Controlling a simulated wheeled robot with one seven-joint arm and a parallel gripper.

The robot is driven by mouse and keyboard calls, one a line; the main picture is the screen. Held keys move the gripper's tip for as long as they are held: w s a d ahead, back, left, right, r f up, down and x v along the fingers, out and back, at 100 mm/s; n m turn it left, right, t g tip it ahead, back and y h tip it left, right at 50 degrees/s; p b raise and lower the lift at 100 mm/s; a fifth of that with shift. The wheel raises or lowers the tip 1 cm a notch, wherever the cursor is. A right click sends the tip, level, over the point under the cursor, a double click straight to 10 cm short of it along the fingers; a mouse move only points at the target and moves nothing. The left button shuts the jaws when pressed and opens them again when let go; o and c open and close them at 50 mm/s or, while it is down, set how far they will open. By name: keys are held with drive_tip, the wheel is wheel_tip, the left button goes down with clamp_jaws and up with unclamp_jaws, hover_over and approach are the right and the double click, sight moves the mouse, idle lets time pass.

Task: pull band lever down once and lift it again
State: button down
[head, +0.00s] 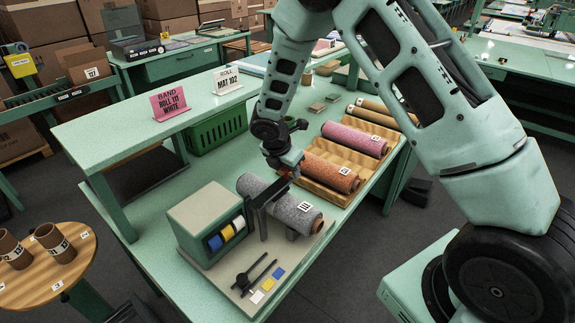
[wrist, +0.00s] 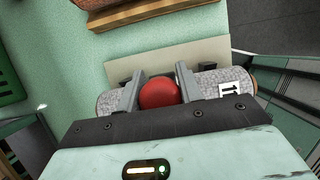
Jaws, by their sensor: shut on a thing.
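The band machine is a green box (head: 207,222) with blue, yellow and white band spools (head: 227,233) in its side. A dark lever arm (head: 258,199) stands beside it, over the grey roll (head: 296,213) tagged 111, and slopes up toward my gripper (head: 287,172). In the wrist view my gripper (wrist: 159,92) is shut on the lever's round red knob (wrist: 159,93), one finger on each side. The grey roll also shows behind the fingers in the wrist view (wrist: 213,80). The lever's shaft is hidden there.
A pink sign (head: 171,101) reads band roll 111 white. A wooden tray (head: 323,200) of several rolls lies behind the grey roll. A green basket (head: 217,131) stands under the shelf (head: 120,120). Colour chips (head: 267,285) and a small black tool (head: 243,280) lie at the front.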

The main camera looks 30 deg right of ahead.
sight(274, 189)
drive_tip(key=shift+s+f, duration=0.1)
drive_tip(key=shift+f, duration=0.15)
drive_tip(key=c, duration=1)
unclamp_jaws()
drive_tip(key=shift+o, duration=0.2)
drive_tip(key=shift+r, duration=0.1)
drive_tip(key=b+v, duration=0.3)
drive_tip(key=v, duration=1.4)
drive_tip(key=shift+r+b, duration=0.15)
drive_tip(key=shift+b, duration=0.15)
drive_tip(key=shift+a, duration=0.1)
drive_tip(key=s+a+f+m+y+b, duration=0.1)
drive_tip(key=s+a+m, duration=0.3)
drive_tip(key=s, duration=0.6)
drive_tip(key=s+a+f+m+g+y+b, duration=0.1)
drive_tip(key=s+a+f+m+y+b, duration=0.1)
drive_tip(key=s, duration=0.8)
drive_tip(key=s+a+f+m+y+b, duration=0.1)
drive_tip(key=s+a+f+m+b, duration=0.2)
drive_tip(key=s+a+m, duration=0.3)
drive_tip(key=s+f+m, duration=0.1)
drive_tip(key=s+m, duration=0.1)
drive_tip(key=s, duration=0.2)
drive_tip(key=shift+s+a+f+m+g+y, duration=0.3)
drive_tip(key=shift+s+f+g, duration=0.05)
drive_tip(key=shift+g, duration=0.05)
